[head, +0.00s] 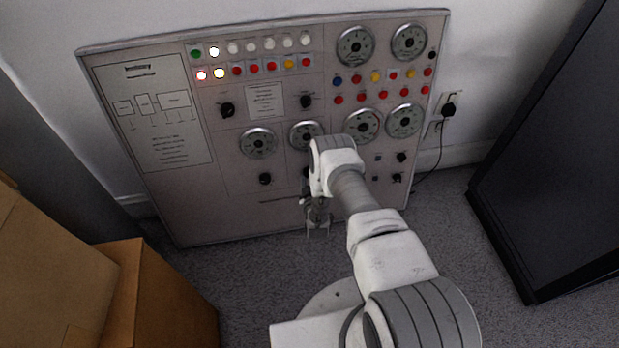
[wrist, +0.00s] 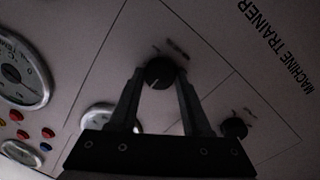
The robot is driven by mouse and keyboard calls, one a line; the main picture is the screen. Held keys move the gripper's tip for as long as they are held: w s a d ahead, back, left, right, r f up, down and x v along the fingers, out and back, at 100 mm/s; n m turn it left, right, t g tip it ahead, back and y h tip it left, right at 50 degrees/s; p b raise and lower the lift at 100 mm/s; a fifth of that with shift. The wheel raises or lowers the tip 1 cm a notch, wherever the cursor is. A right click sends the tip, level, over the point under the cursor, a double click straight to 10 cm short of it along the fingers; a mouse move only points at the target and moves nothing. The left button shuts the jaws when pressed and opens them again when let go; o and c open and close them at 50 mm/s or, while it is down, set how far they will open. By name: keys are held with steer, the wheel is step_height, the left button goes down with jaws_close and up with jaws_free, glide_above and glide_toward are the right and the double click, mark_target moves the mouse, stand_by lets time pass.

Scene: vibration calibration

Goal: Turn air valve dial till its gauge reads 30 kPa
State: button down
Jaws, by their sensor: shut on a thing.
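A round black dial (wrist: 159,73) with a pale pointer line sits on the panel in the wrist view. My gripper (wrist: 158,76) has one finger on each side of it and is shut on it. In the head view my wrist and arm cover most of the gripper, and a dark dial (head: 306,172) only partly shows beside them. A round gauge (head: 306,134) is just above it, partly behind my wrist. A gauge (wrist: 97,117) also shows behind the gripper in the wrist view, largely covered. The needle reading is too small to tell.
The grey panel (head: 230,215) leans against the wall, with several other gauges, lamps and buttons. Another dial (head: 265,179) is to the left; a dial (wrist: 234,128) shows right of my fingers. Cardboard boxes (head: 160,295) stand front left, a dark cabinet (head: 560,160) right.

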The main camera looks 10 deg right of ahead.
steer(key=shift+n, duration=0.3)
stand_by(0.4)
steer(key=shift+c, duration=1.8)
jaws_free()
steer(key=shift+s, duration=0.2)
